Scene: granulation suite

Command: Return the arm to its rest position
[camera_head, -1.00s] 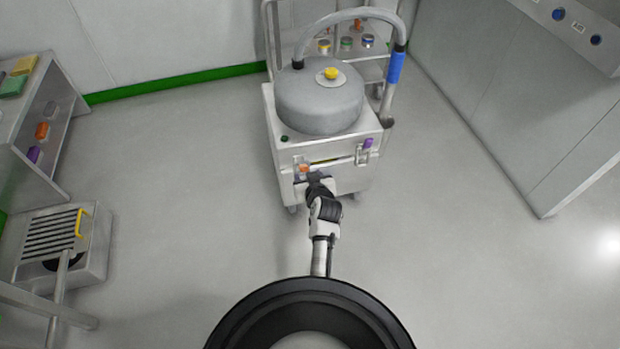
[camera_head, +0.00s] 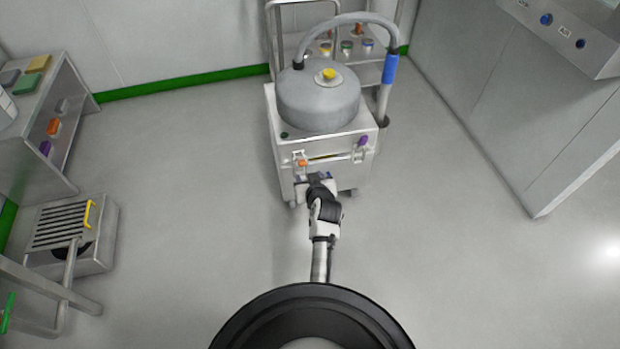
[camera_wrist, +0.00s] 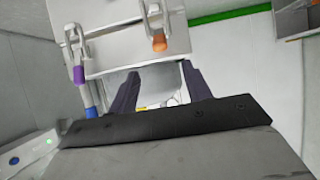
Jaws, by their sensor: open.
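My arm reaches forward from my base in the head view, and my gripper (camera_head: 320,178) is at its far end, in front of the lower front of a white wheeled machine (camera_head: 300,185). In the wrist view my gripper (camera_wrist: 160,85) shows two dark fingers spread apart with nothing between them. Beyond the fingers is the machine's pale front (camera_wrist: 115,40), with an orange-tabbed latch (camera_wrist: 159,42) and a purple-tabbed latch (camera_wrist: 79,74). I cannot tell the exact gap between fingers and machine.
The machine carries a grey drum (camera_head: 318,100) with a hose. A shelf unit (camera_head: 60,155) and a slatted step-like box (camera_head: 95,255) stand left. A grey cabinet (camera_head: 500,110) stands right.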

